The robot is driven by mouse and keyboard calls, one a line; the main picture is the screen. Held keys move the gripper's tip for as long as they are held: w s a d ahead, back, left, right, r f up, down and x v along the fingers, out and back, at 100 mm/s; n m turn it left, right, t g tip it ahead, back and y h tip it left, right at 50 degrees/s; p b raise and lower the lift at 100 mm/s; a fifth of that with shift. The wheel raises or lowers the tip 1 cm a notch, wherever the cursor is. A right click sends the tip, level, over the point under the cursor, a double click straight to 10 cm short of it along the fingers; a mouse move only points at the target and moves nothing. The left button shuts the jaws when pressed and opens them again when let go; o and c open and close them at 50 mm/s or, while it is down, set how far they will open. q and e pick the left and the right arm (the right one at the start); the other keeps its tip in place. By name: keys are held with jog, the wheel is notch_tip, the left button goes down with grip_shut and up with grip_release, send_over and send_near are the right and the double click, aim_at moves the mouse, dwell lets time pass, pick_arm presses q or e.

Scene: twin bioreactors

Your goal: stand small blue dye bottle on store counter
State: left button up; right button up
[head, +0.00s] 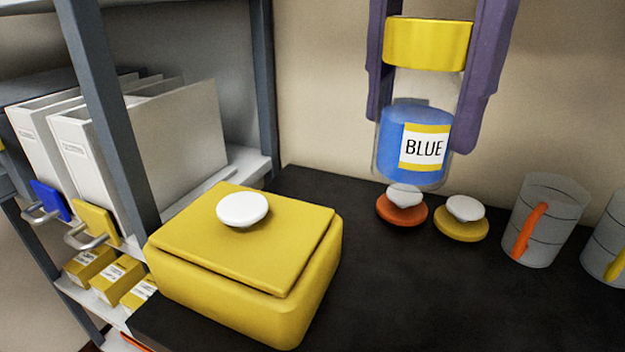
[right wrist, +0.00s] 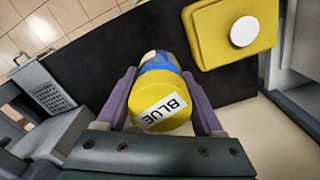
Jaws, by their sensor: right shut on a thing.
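The small blue dye bottle (head: 390,140) is clear with blue liquid, a yellow cap and a "BLUE" label. My right gripper (head: 418,110) is shut on it, with purple fingers on both sides, and holds it upright. In the right wrist view the bottle's yellow cap (right wrist: 163,105) shows from above between the fingers of my right gripper (right wrist: 162,112). The black counter (head: 400,305) lies below the bottle. The bottle appears above its back part; I cannot tell the exact gap. My left gripper is not in view.
A yellow box with a white knob (head: 290,260) stands at the counter's left. Orange (head: 402,212) and yellow (head: 461,224) lids with white knobs lie below the bottle. Clear beakers (head: 555,215) stand at right. A shelf with white binders (head: 185,130) is at left. The front middle counter is clear.

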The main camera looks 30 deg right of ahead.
aim_at(425, 139)
jog(key=f+m+b, duration=0.1)
jog(key=d+f+m, duration=0.1)
jog(key=f+m, duration=0.1)
jog(key=shift+f+b, duration=0.25)
jog(key=shift+b, duration=0.15)
jog(key=shift+m, duration=0.3)
jog(key=shift+s+f+b, duration=0.1)
jog(key=shift+f+b, duration=1.85)
jog(key=shift+f, duration=7.8)
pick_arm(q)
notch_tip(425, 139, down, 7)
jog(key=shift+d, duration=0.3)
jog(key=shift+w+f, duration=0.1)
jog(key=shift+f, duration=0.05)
pick_arm(e)
jog(key=shift+f, duration=0.15)
jog(key=o, duration=1.6)
jog(key=shift+c, duration=0.2)
jog(key=shift+r, duration=0.45)
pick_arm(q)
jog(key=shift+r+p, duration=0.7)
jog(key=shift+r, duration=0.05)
pick_arm(e)
notch_tip(425, 139, up, 12)
jog(key=shift+f, duration=0.25)
